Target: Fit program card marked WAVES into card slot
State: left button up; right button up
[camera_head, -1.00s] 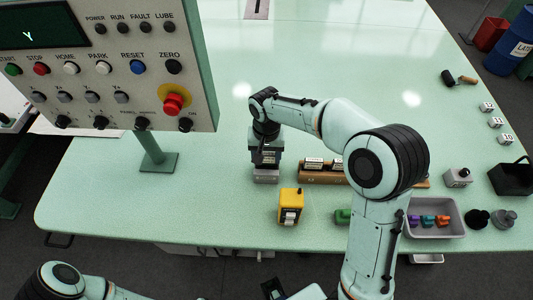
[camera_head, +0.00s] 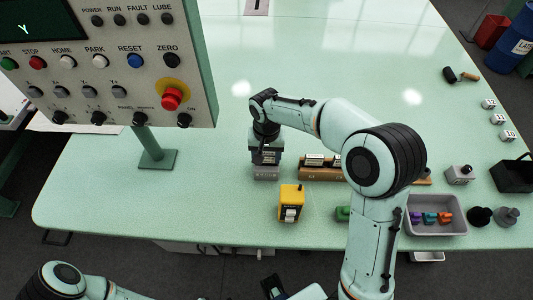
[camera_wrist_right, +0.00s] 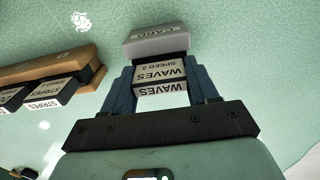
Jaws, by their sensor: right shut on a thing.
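My right gripper (camera_wrist_right: 162,72) is shut on the program card marked WAVES (camera_wrist_right: 161,70), with one blue finger on each side of it. The card's pale label reads WAVES and SPEED. The grey card slot block (camera_wrist_right: 156,40), lettered CARD, lies directly beyond the card's far end; I cannot tell how far the card sits in it. In the head view the right gripper (camera_head: 266,142) points down over the grey block (camera_head: 266,173) on the table, and the card is hard to make out there. My left arm (camera_head: 65,283) shows at the lower left, without its gripper clearly in view.
A brown rack (camera_head: 318,173) with other cards stands right of the slot, partly behind my right arm; a STRIPES card (camera_wrist_right: 48,94) shows in it. A yellow device (camera_head: 291,203) stands in front. A control panel (camera_head: 110,70) rises at the left.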

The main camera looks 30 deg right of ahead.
jog(key=shift+f, duration=0.15)
jog(key=o, duration=1.2)
jog(key=shift+o, duration=0.2)
notch_tip(320, 180, up, 14)
jog(key=p, duration=0.1)
jog(key=shift+f+p, duration=0.25)
jog(key=shift+p, duration=0.15)
